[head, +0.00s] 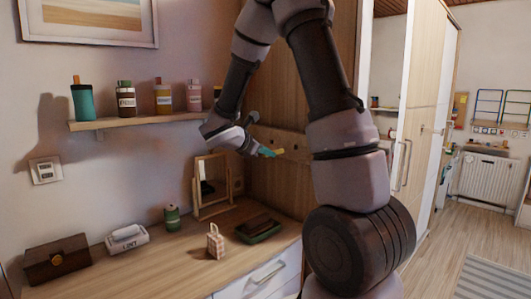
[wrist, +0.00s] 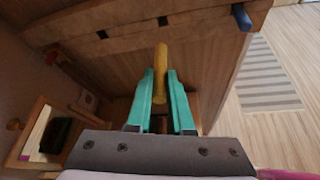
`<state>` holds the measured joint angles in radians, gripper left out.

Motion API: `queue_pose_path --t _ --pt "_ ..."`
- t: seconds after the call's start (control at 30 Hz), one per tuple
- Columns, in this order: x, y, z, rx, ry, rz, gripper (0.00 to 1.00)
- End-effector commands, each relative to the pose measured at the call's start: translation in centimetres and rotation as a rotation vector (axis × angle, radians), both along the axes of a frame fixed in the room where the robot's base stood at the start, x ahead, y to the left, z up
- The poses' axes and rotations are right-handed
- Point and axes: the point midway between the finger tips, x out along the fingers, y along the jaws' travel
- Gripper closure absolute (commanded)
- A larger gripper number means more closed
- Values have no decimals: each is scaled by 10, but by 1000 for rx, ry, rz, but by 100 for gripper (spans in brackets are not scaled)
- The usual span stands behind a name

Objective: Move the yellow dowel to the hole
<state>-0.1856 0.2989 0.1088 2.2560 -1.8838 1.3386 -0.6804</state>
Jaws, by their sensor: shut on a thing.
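My gripper (wrist: 160,84) has teal fingers and is shut on the yellow dowel (wrist: 161,58). The dowel sticks out beyond the fingertips, its far end in the picture just below a dark hole (wrist: 163,21) in a wooden rail (wrist: 130,27). The dowel's tip looks apart from this hole. Another dark hole (wrist: 102,34) lies to its left. In the head view, my gripper (head: 267,152) is in front of the rail (head: 290,140) on the wooden side panel, with the dowel's yellow tip (head: 280,151) showing. My arm partly hides the rail's right side.
A blue peg (wrist: 241,16) sticks out of the rail at right. Below are a standing mirror (head: 212,184), a green tray (head: 259,229) and a checkered holder (head: 215,242) on the desk. A shelf (head: 140,121) with bottles is at left.

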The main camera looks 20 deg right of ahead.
Motion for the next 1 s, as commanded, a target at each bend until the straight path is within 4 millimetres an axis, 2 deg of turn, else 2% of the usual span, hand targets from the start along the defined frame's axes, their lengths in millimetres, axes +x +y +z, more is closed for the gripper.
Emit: queue_pose_path --t 0.6,1.0 --pt "17 -47 0 0 -1 -2 100" --pt "20 -54 0 0 -1 1 100"
